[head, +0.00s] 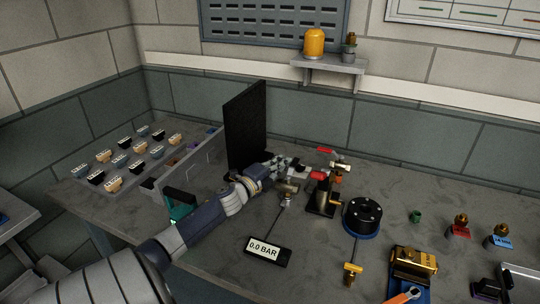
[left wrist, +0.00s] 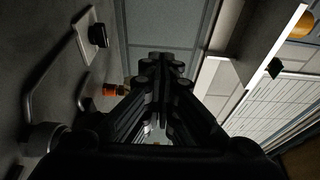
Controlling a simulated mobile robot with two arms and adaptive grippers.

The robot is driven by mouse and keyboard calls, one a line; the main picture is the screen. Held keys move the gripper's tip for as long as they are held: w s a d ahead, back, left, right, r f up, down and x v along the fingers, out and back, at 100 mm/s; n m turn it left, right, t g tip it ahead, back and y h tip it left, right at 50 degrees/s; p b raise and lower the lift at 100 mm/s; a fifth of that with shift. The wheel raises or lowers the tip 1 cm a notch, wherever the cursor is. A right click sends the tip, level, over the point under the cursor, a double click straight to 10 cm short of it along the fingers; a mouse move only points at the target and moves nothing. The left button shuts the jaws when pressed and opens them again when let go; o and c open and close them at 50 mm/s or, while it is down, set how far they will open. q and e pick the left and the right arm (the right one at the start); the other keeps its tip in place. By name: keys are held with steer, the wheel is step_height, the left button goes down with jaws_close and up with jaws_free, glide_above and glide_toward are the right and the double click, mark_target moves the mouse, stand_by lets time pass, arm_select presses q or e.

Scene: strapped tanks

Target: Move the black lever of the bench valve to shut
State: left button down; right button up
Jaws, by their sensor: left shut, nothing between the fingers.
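My left gripper (head: 283,163) reaches in from the left over the bench (head: 215,262). Its fingers are shut and empty, and the shut fingers also fill the middle of the left wrist view (left wrist: 162,75). The gripper is beside a cluster of valve fittings: a metal fitting (head: 288,187) just below it, and a red lever (head: 325,150) and a brass fitting (head: 341,167) to its right. I cannot clearly pick out the black lever; the gripper may hide it. The left wrist view shows a black knob (left wrist: 98,35) on a pale plate, apart from the fingers. My right gripper is not in view.
A tall black panel (head: 246,125) stands just behind my left forearm. A display reading 0.0 BAR (head: 264,251) lies in front of the valves. A black round flange (head: 362,216) and a gold block (head: 414,261) stand to the right. Open bench lies at the front left.

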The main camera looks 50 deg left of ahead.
arm_select(q)
steer(key=s+d, duration=0.1)
steer(key=s, duration=1.1)
steer(key=shift+d, duration=0.35)
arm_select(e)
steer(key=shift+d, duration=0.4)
